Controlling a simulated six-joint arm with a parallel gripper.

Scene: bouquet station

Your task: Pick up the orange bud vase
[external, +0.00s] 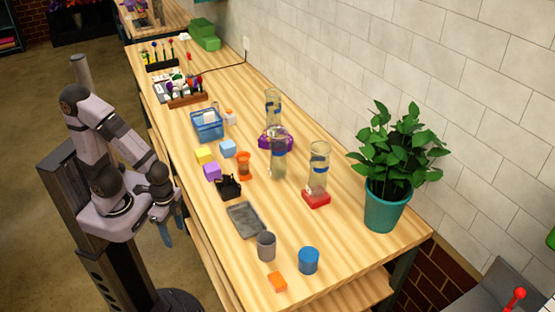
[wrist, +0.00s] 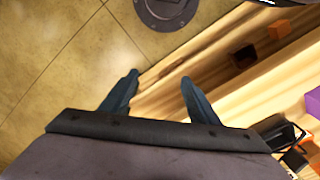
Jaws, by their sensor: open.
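The orange bud vase (external: 244,165) stands upright on the wooden table, just behind the black basket (external: 230,187) and right of the purple block (external: 212,171). In the wrist view an orange patch at the lower right edge, by a black object, may be the vase, but I cannot tell. My gripper (external: 166,232) hangs off the left side of the table, pointing down, well apart from the vase. In the wrist view my gripper (wrist: 158,80) has its two blue fingers spread, with nothing between them.
Yellow (external: 204,155) and light blue (external: 228,148) blocks and a blue bin (external: 207,121) stand near the vase. Tall glass vases (external: 318,170) stand behind it to the right. A grey tray (external: 246,220), grey cup (external: 266,246) and blue cup (external: 308,261) are nearer the front.

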